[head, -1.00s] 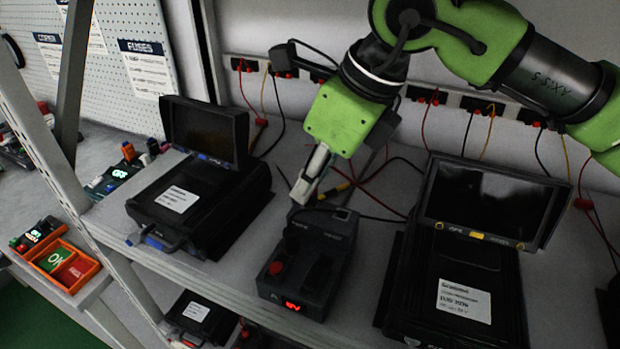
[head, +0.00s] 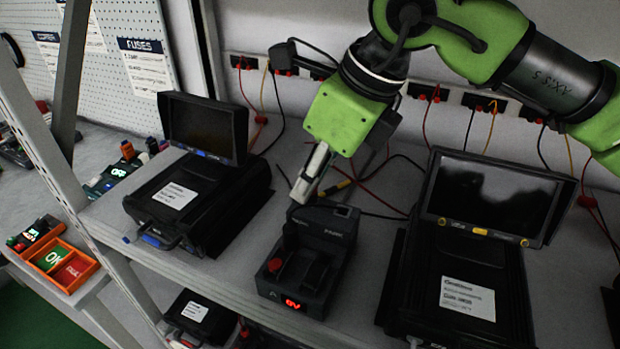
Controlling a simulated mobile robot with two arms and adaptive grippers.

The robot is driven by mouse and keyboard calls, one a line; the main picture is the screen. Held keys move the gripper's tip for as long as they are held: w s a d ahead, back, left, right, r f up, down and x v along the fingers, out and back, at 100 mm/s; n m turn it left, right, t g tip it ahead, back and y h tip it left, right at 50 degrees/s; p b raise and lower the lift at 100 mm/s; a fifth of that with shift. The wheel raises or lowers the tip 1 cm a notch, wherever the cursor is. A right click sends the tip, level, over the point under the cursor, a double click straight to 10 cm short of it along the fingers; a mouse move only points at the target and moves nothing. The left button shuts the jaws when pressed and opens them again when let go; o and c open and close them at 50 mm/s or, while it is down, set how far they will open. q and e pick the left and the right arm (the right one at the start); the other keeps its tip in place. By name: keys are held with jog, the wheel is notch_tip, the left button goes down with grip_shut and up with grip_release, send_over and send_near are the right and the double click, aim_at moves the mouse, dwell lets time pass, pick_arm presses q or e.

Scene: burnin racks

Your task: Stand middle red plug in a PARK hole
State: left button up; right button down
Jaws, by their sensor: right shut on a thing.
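My right gripper (head: 303,198) reaches down from the upper right to the back left top of a small black unit (head: 325,255). It is shut on what looks like the middle red plug, which is mostly hidden by the fingers. Red and black leads run behind the gripper. The unit has a red knob (head: 275,265) and a lit red display (head: 292,303) that seems to read 0V. My left gripper is not in view.
A black screened unit (head: 190,195) stands left of the small unit, and a larger one (head: 455,265) stands right. Several red plugs with leads sit along the back rail (head: 435,93). An orange tray (head: 65,268) is at the lower left. Bare shelf lies between the units.

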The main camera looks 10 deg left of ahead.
jog(key=c, duration=1.9)
grip_release()
jog(key=o, duration=0.4)
